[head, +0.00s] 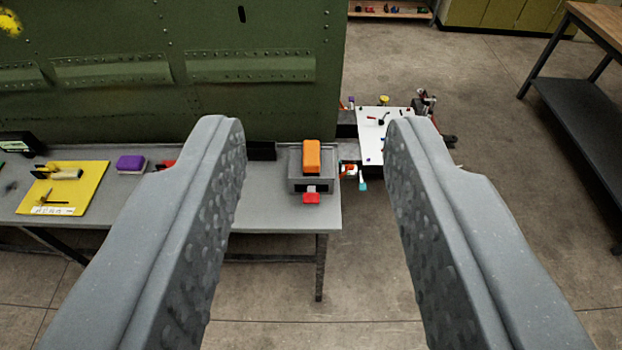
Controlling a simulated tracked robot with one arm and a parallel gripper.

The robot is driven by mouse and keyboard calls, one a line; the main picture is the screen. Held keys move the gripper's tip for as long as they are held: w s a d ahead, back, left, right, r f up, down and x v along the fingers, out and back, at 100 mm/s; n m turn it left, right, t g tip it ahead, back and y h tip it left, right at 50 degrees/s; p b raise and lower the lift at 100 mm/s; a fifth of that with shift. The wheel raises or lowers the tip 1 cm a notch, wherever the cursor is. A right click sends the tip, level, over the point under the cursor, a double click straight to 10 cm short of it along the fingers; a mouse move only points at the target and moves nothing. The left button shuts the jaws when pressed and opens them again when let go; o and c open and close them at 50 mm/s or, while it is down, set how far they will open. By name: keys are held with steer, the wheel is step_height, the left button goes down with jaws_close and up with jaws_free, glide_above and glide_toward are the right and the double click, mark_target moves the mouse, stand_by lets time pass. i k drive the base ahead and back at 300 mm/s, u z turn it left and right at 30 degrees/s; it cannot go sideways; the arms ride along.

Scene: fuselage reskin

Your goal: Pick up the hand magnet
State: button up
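My gripper (314,128) is open and empty, with its two grey dimpled fingers spread wide to the left and right. Between the fingers, farther off and lower, a grey block with an orange top (312,157) sits at the right end of the grey bench (270,210). It looks like the hand magnet, but I cannot be sure. A small red piece (312,198) shows at its front side. The gripper is apart from it.
A green riveted fuselage panel (270,95) stands behind the bench. A yellow board with tools (66,190) and a purple block (131,163) lie at left. A white-topped surface with small items (372,150) is beyond the bench's right end. A dark-shelved table (585,105) stands far right; the floor between is clear.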

mark_target(311, 158)
steer(key=z, duration=0.05)
steer(key=i, duration=1.25)
steer(key=u, duration=0.6)
